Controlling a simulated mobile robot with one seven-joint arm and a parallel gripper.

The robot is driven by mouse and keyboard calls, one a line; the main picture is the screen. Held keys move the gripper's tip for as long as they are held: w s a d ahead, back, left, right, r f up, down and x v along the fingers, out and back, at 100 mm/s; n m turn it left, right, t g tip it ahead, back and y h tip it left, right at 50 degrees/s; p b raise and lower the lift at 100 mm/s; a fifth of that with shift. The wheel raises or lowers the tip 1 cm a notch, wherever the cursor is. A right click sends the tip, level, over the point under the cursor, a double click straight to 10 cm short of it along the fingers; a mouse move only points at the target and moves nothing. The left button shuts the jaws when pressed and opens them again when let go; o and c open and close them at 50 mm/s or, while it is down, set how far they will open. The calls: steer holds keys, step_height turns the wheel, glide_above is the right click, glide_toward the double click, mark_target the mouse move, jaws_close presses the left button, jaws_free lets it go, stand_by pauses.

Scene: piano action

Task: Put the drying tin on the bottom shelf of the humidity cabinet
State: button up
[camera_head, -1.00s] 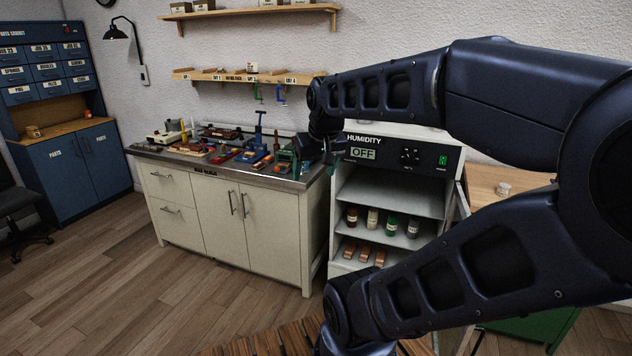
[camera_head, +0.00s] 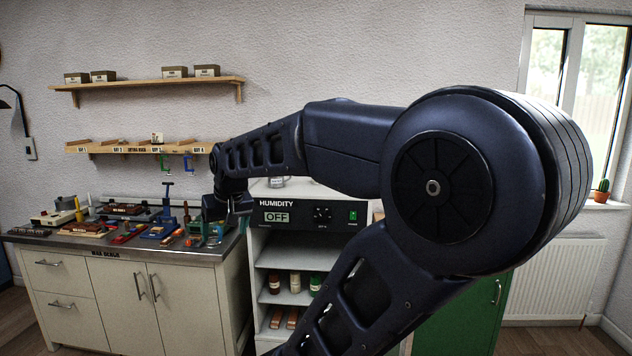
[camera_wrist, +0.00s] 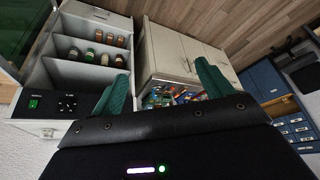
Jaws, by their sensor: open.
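The humidity cabinet (camera_head: 257,248) stands right of the work bench, its panel reading OFF and its shelves exposed. Jars stand on its middle shelf and reddish-brown blocks lie on the bottom shelf (camera_head: 266,338); my arm hides its right part. In the wrist view the cabinet (camera_wrist: 62,75) is at the left. My gripper (camera_wrist: 163,88) is open, its green fingers apart with nothing seen held between them. It is above the right end of the bench, left of the cabinet. I cannot tell which item is the drying tin; a small pale container (camera_head: 277,182) sits on the cabinet top.
The work bench (camera_head: 196,290) carries many tools and parts, crowded near my gripper. Two wall shelves (camera_head: 160,85) hang above it. A green cabinet (camera_head: 455,320) stands at the right, partly behind my arm. A radiator (camera_head: 545,280) is under the window.

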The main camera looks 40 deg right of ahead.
steer(key=w+d+r+m+t+h, duration=0.1)
steer(key=w+d+r+m+h, duration=0.15)
steer(key=w+d, duration=1.1)
steer(key=w+d+r+m+h, duration=0.1)
steer(key=w+d+r+m, duration=0.3)
steer(key=w+d, duration=0.9)
steer(key=w+d+f+m+h, duration=0.1)
steer(key=w+d, duration=0.4)
steer(key=d, duration=0.6)
steer(key=w+d+f+m+h, duration=0.1)
steer(key=w+d, duration=0.4)
steer(key=d, duration=0.7)
steer(key=w+d+f+m+h, duration=0.1)
steer(key=w+d+f+h, duration=0.2)
steer(key=d, duration=0.9)
steer(key=shift+w+f+m, duration=0.25)
steer(key=shift+w+f, duration=0.85)
steer(key=shift+w, duration=0.15)
steer(key=shift+w+d+f, duration=0.2)
steer(key=shift+d+f, duration=0.1)
steer(key=shift+d, duration=0.2)
steer(key=shift+x, duration=5.15)
steer(key=shift+r, duration=0.1)
steer(key=c, duration=1.2)
